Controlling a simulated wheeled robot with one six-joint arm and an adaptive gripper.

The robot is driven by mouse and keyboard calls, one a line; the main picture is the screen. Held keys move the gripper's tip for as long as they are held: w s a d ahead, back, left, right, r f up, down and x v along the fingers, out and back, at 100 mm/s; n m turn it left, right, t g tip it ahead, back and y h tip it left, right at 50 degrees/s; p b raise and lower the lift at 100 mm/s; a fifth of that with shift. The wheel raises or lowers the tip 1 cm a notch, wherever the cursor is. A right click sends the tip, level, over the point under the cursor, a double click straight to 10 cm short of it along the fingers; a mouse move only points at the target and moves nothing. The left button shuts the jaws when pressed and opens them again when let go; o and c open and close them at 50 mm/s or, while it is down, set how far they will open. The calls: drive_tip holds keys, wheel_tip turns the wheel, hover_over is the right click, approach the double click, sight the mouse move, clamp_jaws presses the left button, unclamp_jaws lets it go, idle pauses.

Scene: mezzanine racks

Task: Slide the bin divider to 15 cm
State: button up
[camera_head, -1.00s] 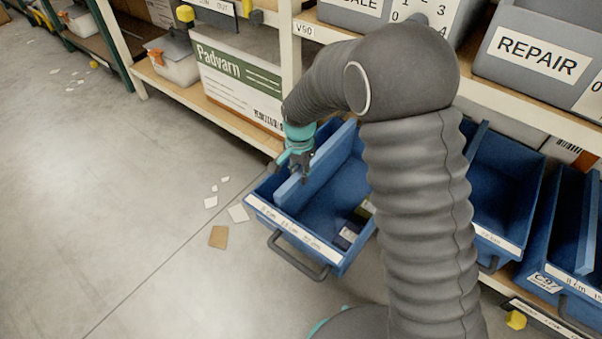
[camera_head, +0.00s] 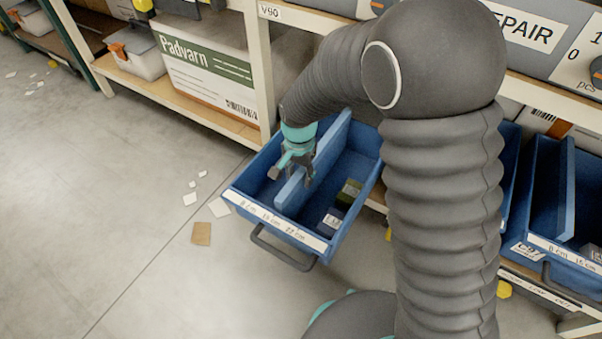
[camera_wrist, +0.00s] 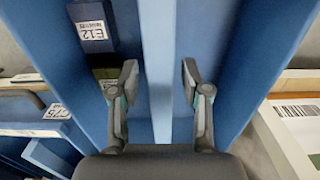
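The blue bin (camera_head: 356,212) is pulled out from the rack, with a white strip (camera_head: 272,221) on its front marked 8 cm, 15 cm and 22 cm. The blue divider (camera_head: 334,140) stands upright in it; its front end is near the middle marking, the exact alignment unclear. My gripper (camera_head: 293,174) is down at the divider. In the wrist view, the fingers (camera_wrist: 160,83) are apart on either side of the divider's pale top edge (camera_wrist: 157,50), with small gaps showing.
A dark box (camera_head: 332,218) and a green box (camera_head: 349,190) lie in the right compartment; the left one looks empty. Another divided blue bin (camera_head: 548,250) stands right. A Padvarn carton (camera_head: 205,75) is on the shelf behind. Paper scraps (camera_head: 201,233) lie on open floor at left.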

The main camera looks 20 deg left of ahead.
wheel_tip(320, 180, up, 12)
idle(0.8)
idle(0.4)
